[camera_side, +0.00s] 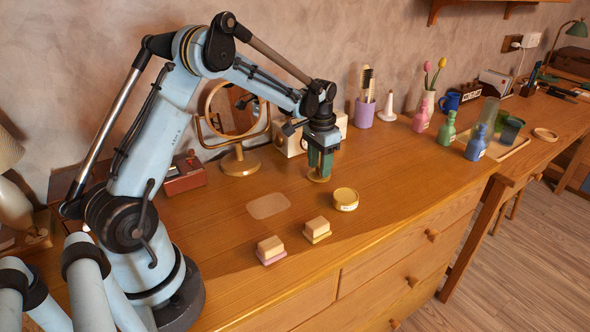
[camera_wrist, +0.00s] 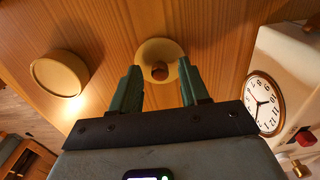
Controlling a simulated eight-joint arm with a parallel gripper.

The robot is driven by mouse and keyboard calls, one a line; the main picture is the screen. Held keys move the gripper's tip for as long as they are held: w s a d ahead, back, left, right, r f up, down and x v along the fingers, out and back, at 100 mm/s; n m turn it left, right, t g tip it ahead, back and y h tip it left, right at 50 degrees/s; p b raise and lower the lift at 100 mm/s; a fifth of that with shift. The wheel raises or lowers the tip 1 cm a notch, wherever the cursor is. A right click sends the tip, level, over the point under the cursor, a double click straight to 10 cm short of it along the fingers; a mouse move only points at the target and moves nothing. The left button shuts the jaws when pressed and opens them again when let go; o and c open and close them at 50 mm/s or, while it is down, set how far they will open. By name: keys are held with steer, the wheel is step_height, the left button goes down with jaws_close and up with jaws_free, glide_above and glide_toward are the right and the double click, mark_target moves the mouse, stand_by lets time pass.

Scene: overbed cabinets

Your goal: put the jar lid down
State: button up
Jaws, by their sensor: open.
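The jar lid (camera_wrist: 150,46) is a pale tan disc with a brown knob in the middle. It appears flat on the wooden desktop, just beyond my fingertips in the wrist view. In the side view, the lid (camera_side: 318,178) shows directly under my gripper, partly hidden by the fingers. My gripper (camera_side: 320,168) points down with its green fingers apart. In the wrist view, my gripper (camera_wrist: 160,70) is open, its fingertips on either side of the knob with gaps to it.
A round yellow tin (camera_side: 345,199) stands near the lid; the wrist view shows it too (camera_wrist: 60,73). Two small blocks (camera_side: 270,250) (camera_side: 317,229) and a pale flat patch (camera_side: 268,206) lie in front. A mirror (camera_side: 240,163) and a white clock (camera_wrist: 264,103) stand close by.

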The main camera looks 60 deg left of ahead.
mark_target(319, 167)
step_height(319, 167, up, 12)
steer(key=s+d+r+t, duration=0.3)
steer(key=s+d+r, duration=0.2)
steer(key=s+d, duration=0.35)
steer(key=s+d+f+t, duration=0.4)
steer(key=s+d, duration=0.3)
steer(key=s, duration=0.1)
steer(key=shift+f, duration=0.3)
